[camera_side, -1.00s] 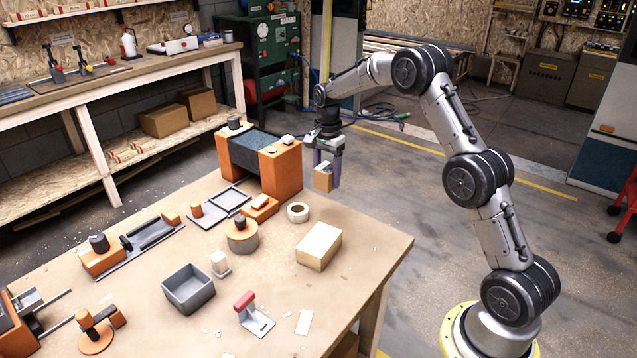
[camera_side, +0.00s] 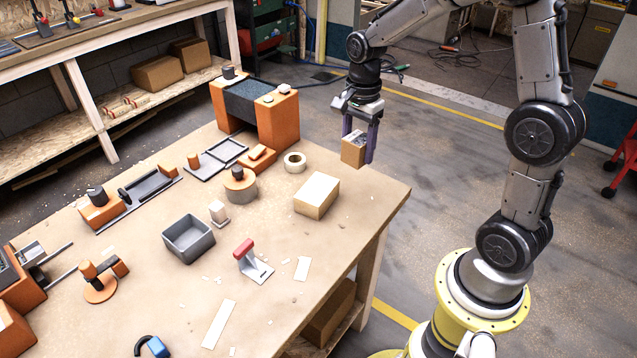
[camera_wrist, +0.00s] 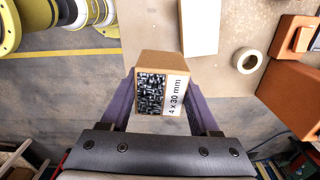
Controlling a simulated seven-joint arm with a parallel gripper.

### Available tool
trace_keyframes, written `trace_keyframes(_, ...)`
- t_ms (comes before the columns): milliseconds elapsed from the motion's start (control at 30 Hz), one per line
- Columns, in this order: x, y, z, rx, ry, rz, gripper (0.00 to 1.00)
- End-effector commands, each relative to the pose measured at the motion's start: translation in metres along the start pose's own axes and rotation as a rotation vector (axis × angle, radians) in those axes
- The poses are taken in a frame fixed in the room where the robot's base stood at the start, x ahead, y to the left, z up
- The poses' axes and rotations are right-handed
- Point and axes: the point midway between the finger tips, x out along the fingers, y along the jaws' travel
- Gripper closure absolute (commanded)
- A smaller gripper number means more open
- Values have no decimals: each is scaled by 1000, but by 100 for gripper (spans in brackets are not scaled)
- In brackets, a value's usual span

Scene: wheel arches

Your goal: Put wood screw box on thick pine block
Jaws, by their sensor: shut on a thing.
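The wood screw box (camera_side: 354,149) is a small brown carton. In the wrist view the box (camera_wrist: 160,84) shows a picture of screws and a label reading 4 x 30 mm. My gripper (camera_side: 358,146) is shut on it, with one purple finger at each side, and holds it in the air near the table's far right edge. The thick pine block (camera_side: 317,195) is a pale wooden block lying on the table, to the lower right of the tape roll. In the wrist view the block (camera_wrist: 199,28) is at the top, apart from the box. Its upper face is bare.
A cream tape roll (camera_side: 295,162) lies behind the block. An orange stand with a dark top (camera_side: 253,105) is at the back. A grey bin (camera_side: 189,240) and a red-handled metal piece (camera_side: 250,258) are to the left and front. The table (camera_side: 360,215) is clear right of the block.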

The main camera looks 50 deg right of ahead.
Motion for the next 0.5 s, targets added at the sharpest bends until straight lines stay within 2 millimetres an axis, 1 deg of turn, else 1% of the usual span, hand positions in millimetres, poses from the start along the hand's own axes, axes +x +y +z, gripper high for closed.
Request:
trace_keyframes(33,-7,14,10,-8,1,-5,100)
trace_keyframes(100,-13,30,21,-18,1,-4,100)
trace_keyframes(233,-22,54,37,-45,0,-4,100)
trace_keyframes(300,-27,62,43,-63,0,-3,100)
trace_keyframes(400,-33,68,50,-86,0,-3,100)
trace_keyframes(500,-35,62,54,-101,0,1,100)
